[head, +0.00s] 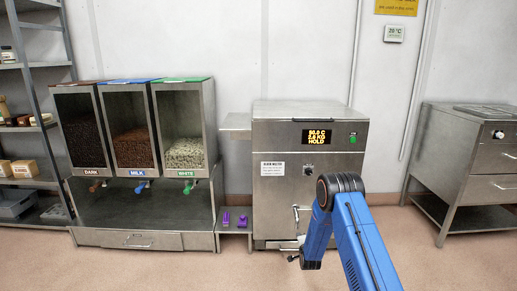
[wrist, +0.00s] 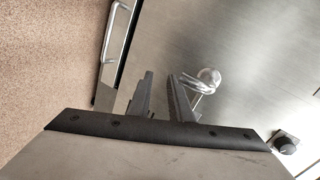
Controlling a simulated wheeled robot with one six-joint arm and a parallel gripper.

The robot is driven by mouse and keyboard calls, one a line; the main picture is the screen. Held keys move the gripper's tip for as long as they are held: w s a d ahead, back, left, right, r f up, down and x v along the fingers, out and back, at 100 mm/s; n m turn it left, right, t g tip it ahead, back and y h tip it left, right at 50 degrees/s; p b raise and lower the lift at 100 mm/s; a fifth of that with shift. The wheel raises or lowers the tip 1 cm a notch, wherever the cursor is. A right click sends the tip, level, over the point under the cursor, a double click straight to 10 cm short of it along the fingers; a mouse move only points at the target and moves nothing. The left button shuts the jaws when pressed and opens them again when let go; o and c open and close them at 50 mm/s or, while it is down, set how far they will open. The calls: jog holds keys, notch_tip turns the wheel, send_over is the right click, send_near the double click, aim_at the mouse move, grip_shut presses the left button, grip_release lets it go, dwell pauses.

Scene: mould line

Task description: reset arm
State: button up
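My blue arm reaches out in front of the steel melter (head: 270,135) in the head view, its elbow raised and its forearm pointing down. My gripper (wrist: 160,77) shows in the wrist view with its two dark fingers apart and nothing between them. A shiny curved metal fitting (wrist: 207,78) is just right of the right finger; whether they touch cannot be told. A bar handle (wrist: 111,33) lies up and left of the fingers.
Dark, milk and white bean dispensers (head: 130,130) stand left, with small purple items (head: 234,220) on a low shelf beside the melter. A steel drawer unit (head: 470,165) stands right. A dark knob (wrist: 285,143) is at the wrist view's lower right. Open floor (head: 430,265) lies right.

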jog(key=s+d+r+n+g, duration=0.1)
jog(key=s+r+n, duration=0.15)
jog(key=r, duration=0.85)
jog(key=s+r+n+g, duration=0.1)
jog(key=s+r, duration=0.2)
jog(key=r, duration=0.7)
jog(key=s+d+r+n+g, duration=0.2)
jog(key=s+r+n, duration=0.2)
jog(key=s+r, duration=1.3)
jog(key=s+d+r+n+g, duration=0.15)
jog(key=s+r, duration=0.25)
jog(key=s, duration=0.6)
jog(key=s+r+n+g, duration=0.15)
jog(key=s+r, duration=0.35)
jog(key=s, duration=0.5)
jog(key=s+d+n+g, duration=0.1)
jog(key=s+n, duration=0.3)
jog(key=s, duration=2.4)
jog(key=shift+d+f+n+g, duration=0.35)
jog(key=shift+g, duration=0.25)
